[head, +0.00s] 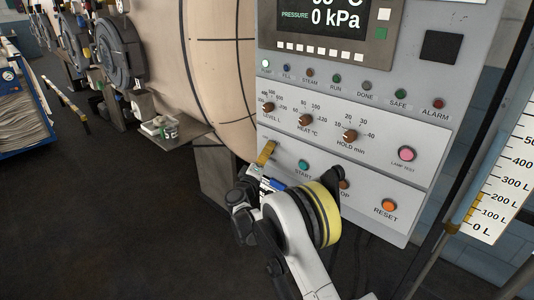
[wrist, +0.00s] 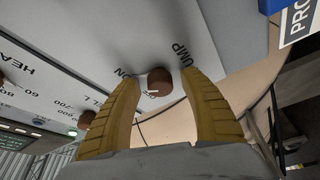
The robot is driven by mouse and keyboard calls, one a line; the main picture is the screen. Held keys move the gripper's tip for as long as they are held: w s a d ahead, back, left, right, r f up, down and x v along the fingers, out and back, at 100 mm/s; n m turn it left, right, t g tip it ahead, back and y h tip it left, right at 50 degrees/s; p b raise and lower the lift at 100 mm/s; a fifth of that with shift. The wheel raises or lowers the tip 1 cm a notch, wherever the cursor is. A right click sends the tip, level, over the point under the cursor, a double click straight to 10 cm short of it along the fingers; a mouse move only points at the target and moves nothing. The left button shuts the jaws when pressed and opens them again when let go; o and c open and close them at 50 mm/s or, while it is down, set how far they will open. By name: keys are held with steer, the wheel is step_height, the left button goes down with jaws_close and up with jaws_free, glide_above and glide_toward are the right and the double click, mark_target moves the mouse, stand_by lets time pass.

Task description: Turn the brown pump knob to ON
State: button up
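The brown pump knob (wrist: 159,77) is on the grey panel (wrist: 200,40) in the wrist view, with a small pale mark on its lower edge. The letters of PUMP show beside the right finger and ON beside the left finger. My gripper (wrist: 159,82) is open, with one tan finger on each side of the knob and a visible gap on both sides. In the head view my gripper (head: 266,153) is at the lower left of the control panel (head: 385,110). The pump knob is hidden there behind the finger and wrist.
A large beige vessel (head: 215,60) stands left of the panel.

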steer(key=v, duration=1.2)
